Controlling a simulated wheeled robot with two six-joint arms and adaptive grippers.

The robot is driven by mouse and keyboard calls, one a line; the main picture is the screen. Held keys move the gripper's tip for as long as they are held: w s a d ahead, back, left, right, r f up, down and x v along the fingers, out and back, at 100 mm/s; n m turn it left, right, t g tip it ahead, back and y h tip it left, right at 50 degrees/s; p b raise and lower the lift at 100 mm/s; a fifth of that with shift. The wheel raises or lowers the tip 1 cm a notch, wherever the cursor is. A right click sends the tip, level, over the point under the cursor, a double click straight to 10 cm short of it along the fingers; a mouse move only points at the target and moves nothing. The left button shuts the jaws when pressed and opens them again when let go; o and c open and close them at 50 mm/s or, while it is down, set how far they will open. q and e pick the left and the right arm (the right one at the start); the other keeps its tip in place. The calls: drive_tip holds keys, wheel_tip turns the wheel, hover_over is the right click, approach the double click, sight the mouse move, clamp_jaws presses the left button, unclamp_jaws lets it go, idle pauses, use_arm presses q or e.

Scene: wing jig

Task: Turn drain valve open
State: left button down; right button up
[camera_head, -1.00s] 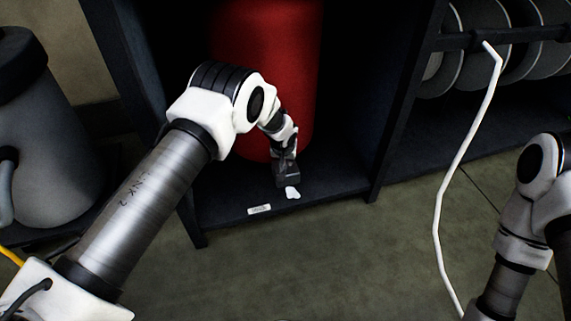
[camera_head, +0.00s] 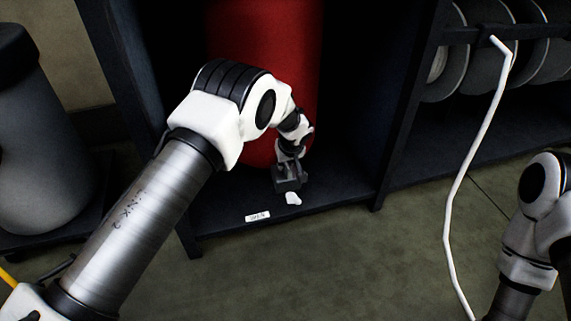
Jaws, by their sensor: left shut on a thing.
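A red tank (camera_head: 263,60) stands upright in the dark cabinet. My left gripper (camera_head: 289,188) is low in front of the tank's base, just above the cabinet's bottom shelf. It is shut, with a small white piece (camera_head: 293,198) showing at its fingertips. This piece appears to be the drain valve's handle; the rest of the valve is hidden behind the gripper and wrist. My right gripper is out of the picture; only part of that arm shows at the right edge.
Cabinet walls flank the tank. A grey canister (camera_head: 38,150) stands at left. Grey reels (camera_head: 475,60) and a hanging white hose (camera_head: 455,190) are at right. The floor (camera_head: 350,265) in front is clear.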

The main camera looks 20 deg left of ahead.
use_arm(q)
drive_tip(key=shift+s+f, duration=0.1)
drive_tip(key=c, duration=1.1)
unclamp_jaws()
drive_tip(key=shift+c, duration=0.2)
drive_tip(key=shift+d+r, duration=0.1)
drive_tip(key=shift+r, duration=0.3)
drive_tip(key=v, duration=1.1)
drive_tip(key=shift+r, duration=0.1)
